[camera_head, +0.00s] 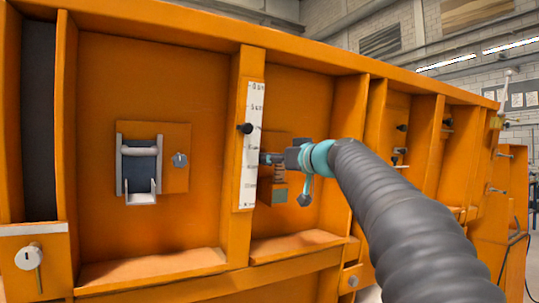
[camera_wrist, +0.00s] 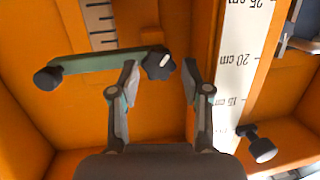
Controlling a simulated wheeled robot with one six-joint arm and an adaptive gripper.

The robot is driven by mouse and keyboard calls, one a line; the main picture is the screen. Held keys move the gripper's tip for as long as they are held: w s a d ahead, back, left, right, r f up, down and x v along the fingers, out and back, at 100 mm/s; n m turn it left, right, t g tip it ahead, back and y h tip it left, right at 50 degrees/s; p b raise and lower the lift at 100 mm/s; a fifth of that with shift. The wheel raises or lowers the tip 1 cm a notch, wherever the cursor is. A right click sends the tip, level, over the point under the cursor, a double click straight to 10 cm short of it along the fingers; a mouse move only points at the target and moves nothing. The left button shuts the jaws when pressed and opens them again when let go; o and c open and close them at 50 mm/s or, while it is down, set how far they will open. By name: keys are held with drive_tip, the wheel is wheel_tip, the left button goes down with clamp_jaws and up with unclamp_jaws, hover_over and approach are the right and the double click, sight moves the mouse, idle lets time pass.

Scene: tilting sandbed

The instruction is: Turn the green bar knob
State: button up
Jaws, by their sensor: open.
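In the wrist view a green bar (camera_wrist: 105,62) lies nearly level against the orange panel. It has a round dark knob (camera_wrist: 47,77) at its left end and a black star-shaped knob (camera_wrist: 158,63) with a white mark at its right end. My gripper (camera_wrist: 160,78) is open and empty, its fingertips on either side of the star-shaped knob with gaps showing. How far the fingertips are from the panel is hard to tell.
A white centimetre scale (camera_wrist: 240,60) runs down a post beside my gripper, with a black knob (camera_wrist: 262,149) sticking out. In the head view, orange ribs divide the panel (camera_head: 95,90), and a bracket with a grey roller (camera_head: 140,150) sits in the left bay.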

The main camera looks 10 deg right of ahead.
drive_tip(key=shift+w+a, duration=0.35)
drive_tip(key=shift+w, duration=0.25)
drive_tip(key=c, duration=0.9)
drive_tip(key=shift+o, duration=0.2)
